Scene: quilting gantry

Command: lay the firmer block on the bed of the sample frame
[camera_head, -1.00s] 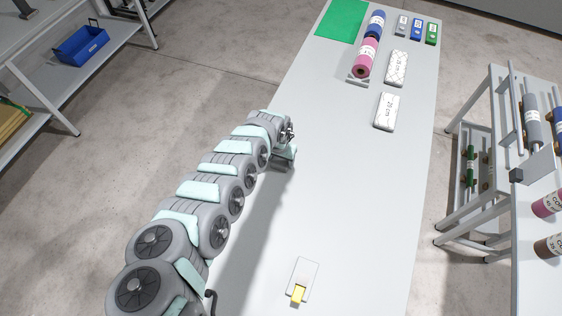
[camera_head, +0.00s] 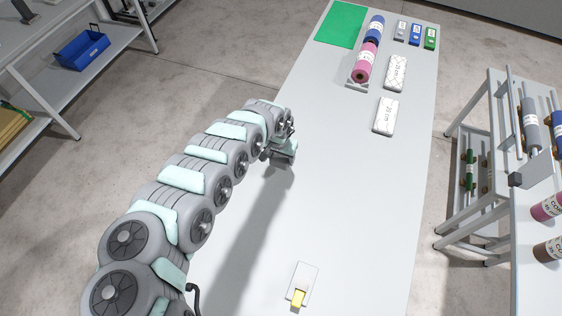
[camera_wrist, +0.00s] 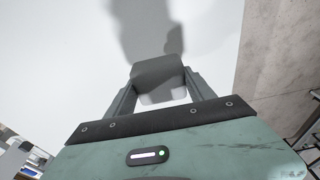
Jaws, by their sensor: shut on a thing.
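My gripper (camera_wrist: 160,92) is shut on a grey block (camera_wrist: 158,72), seen between its two fingers in the wrist view. A pale patch shows just below the block there. In the head view my gripper (camera_head: 283,158) hangs above the left part of the long pale table, and the block is hard to make out. I cannot tell from its look how firm it is. I cannot tell which thing is the sample frame.
Two white patterned pads (camera_head: 386,115) marked in cm lie on the table (camera_head: 345,200) at right. Pink (camera_head: 366,62) and blue rolls, a green mat (camera_head: 341,24) and small coloured boxes (camera_head: 415,34) are at the far end. The table's middle is clear. A roll rack (camera_head: 487,150) stands right.

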